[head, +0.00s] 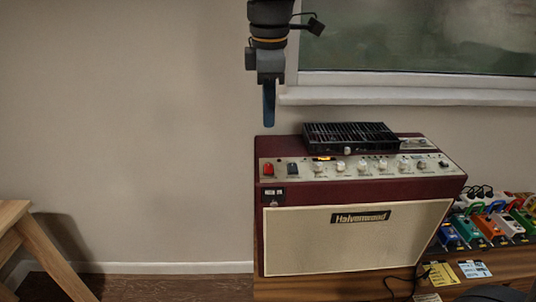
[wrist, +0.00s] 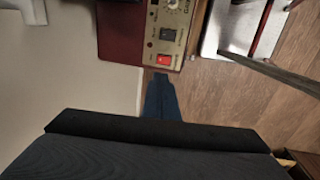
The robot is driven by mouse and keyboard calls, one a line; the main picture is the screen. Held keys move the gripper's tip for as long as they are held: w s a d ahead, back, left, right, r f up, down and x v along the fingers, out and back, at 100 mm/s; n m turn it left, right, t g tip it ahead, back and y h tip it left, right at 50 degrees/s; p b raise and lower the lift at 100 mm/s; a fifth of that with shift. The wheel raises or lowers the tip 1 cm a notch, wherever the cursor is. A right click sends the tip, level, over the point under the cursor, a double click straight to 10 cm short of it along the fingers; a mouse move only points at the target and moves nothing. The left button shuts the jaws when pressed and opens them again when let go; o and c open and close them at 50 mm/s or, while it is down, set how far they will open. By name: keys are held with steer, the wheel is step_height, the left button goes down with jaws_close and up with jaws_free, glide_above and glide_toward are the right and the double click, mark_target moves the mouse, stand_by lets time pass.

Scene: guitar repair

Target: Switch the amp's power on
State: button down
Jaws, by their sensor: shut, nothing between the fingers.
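The amp (head: 345,230) is dark red with a cream grille and a "Halvenwood" plate. It stands upright on a wooden surface. Its control panel has a red rocker switch (head: 268,169) at the left end, with a black switch (head: 292,168) beside it. In the wrist view, the red switch (wrist: 163,60) lies just beyond my fingertips. I cannot tell which way it is tipped. My gripper (head: 269,123) is shut and empty, pointing down above the amp's left end. In the wrist view, the blue fingers of my gripper (wrist: 161,78) appear close together, with no visible contact with the switch.
A black slotted box (head: 350,136) lies on the amp's top. Several colored pedals (head: 485,228) and a dark cable stand to the right. A window sill (head: 400,97) is behind. A wooden stool or table (head: 35,245) is at far left. The space left of the amp is free.

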mark_target(268, 165)
steer(key=f, duration=0.4)
steer(key=w+f+p, duration=0.1)
steer(key=f, duration=0.3)
steer(key=w+f+p, duration=0.1)
steer(key=f, duration=0.3)
steer(key=shift+f, duration=0.1)
